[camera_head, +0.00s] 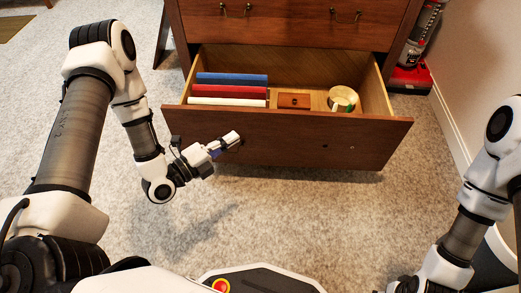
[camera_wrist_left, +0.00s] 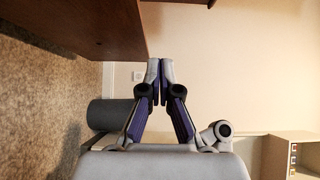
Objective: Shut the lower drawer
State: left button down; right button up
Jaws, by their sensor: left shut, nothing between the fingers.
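The lower drawer (camera_head: 290,143) of the wooden hutch is pulled far out, its brown front facing me. My left gripper (camera_head: 235,138) is in front of the left half of that front, its fingers pointing right; I cannot tell whether they touch the wood. The left wrist view shows its two fingertips (camera_wrist_left: 160,68) together and empty, close to the edge of a brown wooden panel (camera_wrist_left: 90,25), likely the drawer front. My right arm comes in at the right of the head view, and its gripper is out of frame.
Blue (camera_head: 232,79), red (camera_head: 228,92) and white (camera_head: 227,101) books, a small brown box (camera_head: 294,101) and a round gold object (camera_head: 343,98) lie inside the drawer. The upper drawer (camera_head: 290,25) is shut. A red machine (camera_head: 411,77) stands at the right. The carpet before the drawer is clear.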

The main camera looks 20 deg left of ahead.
pick_arm(q)
notch_tip(320, 180, down, 5)
jog(key=b, duration=0.7)
send_near(267, 114)
jog(key=w+d, duration=0.1)
jog(key=d, duration=0.3)
jog(key=w, duration=0.1)
jog(key=w+b, duration=0.1)
jog(key=w, duration=0.2)
jog(key=shift+w+a+b, duration=0.1)
jog(key=shift+a+b, duration=0.25)
jog(key=shift+b, duration=0.05)
jog(key=shift+w, duration=0.1)
pick_arm(e)
notch_tip(267, 114, down, 11)
jog(key=shift+w+f, duration=0.2)
pick_arm(q)
jog(key=shift+w, duration=0.1)
